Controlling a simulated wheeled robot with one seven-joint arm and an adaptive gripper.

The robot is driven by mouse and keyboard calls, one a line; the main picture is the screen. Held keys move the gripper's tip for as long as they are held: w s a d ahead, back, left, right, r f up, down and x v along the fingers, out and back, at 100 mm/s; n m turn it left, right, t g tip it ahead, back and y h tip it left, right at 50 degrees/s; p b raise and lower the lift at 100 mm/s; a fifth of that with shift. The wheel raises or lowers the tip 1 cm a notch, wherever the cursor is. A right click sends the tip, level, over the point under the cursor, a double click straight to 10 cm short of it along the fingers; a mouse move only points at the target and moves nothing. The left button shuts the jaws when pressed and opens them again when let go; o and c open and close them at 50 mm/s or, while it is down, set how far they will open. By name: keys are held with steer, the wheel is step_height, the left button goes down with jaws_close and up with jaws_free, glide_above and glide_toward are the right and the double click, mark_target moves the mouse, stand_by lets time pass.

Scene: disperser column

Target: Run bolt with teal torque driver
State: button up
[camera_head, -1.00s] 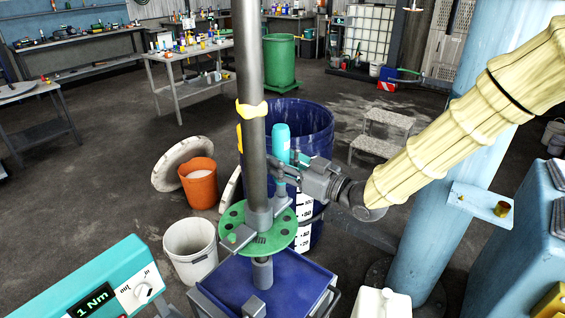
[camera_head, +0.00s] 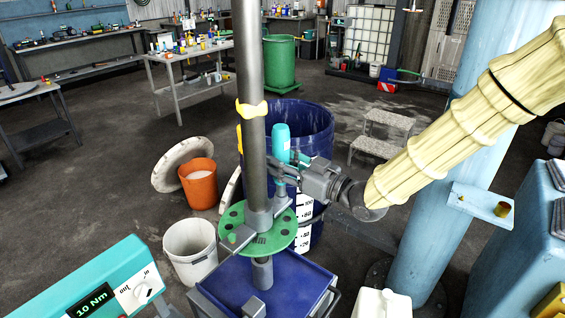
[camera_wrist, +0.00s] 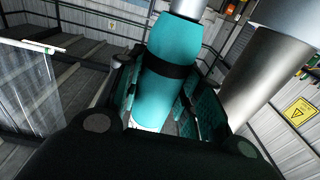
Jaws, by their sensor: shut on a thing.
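The teal torque driver (camera_head: 281,143) stands upright close to the right of the grey shaft (camera_head: 251,100), above the green flange disc (camera_head: 270,240). My gripper (camera_head: 284,170) is shut around the driver's body. In the wrist view the teal driver (camera_wrist: 160,85) with a dark band sits between the finger pads, beside the metal shaft (camera_wrist: 262,75). A teal control box (camera_head: 105,285) at the lower left reads 10 Nm and has a white dial. The driver's lower tip and any bolt under it are too small or hidden to make out.
A blue cart (camera_head: 220,292) stands under the disc. A dark blue drum (camera_head: 318,130) is just behind the driver. White (camera_head: 190,245) and orange (camera_head: 198,183) buckets are left of it. A pale blue column (camera_head: 425,240) stands to the right.

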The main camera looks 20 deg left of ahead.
mark_target(288, 143)
steer(key=shift+r+p, duration=1.35)
steer(key=shift+r, duration=1.6)
